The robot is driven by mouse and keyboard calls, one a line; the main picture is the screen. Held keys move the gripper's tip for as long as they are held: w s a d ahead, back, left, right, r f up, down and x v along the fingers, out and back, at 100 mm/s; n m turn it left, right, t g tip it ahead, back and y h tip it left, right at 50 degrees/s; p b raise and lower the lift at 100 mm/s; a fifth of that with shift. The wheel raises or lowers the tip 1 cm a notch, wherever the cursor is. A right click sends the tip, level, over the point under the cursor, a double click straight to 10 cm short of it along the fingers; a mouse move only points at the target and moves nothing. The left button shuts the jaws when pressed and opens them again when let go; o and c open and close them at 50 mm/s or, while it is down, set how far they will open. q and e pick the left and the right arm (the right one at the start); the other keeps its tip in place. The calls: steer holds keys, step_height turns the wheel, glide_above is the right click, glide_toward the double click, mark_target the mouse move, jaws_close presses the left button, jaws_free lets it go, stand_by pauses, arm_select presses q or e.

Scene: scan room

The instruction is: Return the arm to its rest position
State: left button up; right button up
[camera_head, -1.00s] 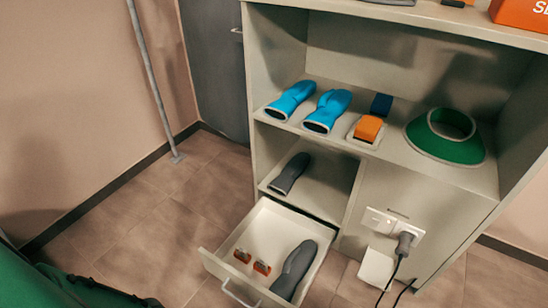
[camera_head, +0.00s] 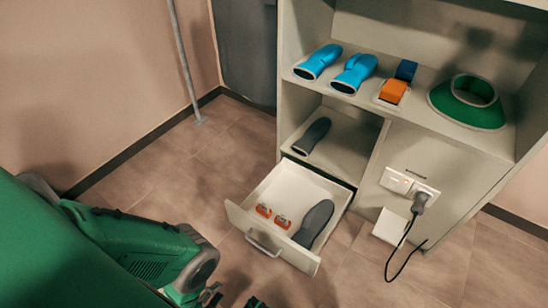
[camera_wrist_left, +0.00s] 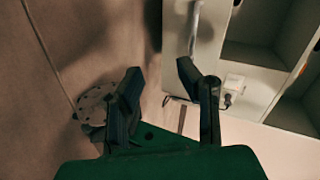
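My left arm (camera_head: 140,250) is green and comes in from the lower left in the head view. Its dark gripper (camera_head: 232,298) is partly cut off at the bottom edge, apart from the open drawer (camera_head: 236,217). In the left wrist view the two dark fingers of the left gripper (camera_wrist_left: 160,82) stand apart with nothing between them. My right gripper is in neither view.
A cable (camera_head: 392,262) hangs at the right. Floor (camera_head: 190,170) is clear left of the drawer.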

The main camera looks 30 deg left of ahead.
arm_select(q)
steer(key=w+r+n+g, duration=0.6)
steer(key=w+r+n, duration=0.2)
steer(key=w, duration=0.1)
steer(key=s+r+n+g+p, duration=0.2)
steer(key=r+p, duration=0.4)
steer(key=r, duration=0.5)
steer(key=s+d+r+n+g+p, duration=0.1)
steer(key=r+p, duration=0.4)
steer(key=r, duration=0.7)
steer(key=s+d+r+n+g+p, duration=0.1)
steer(key=s+r+n+g+p, duration=0.2)
steer(key=r, duration=0.9)
steer(key=s+n+p, duration=0.1)
steer(key=p, duration=0.2)
steer(key=shift+s+d+g+p, duration=0.15)
steer(key=shift+s+g+p, duration=0.15)
steer(key=shift+s+g, duration=0.1)
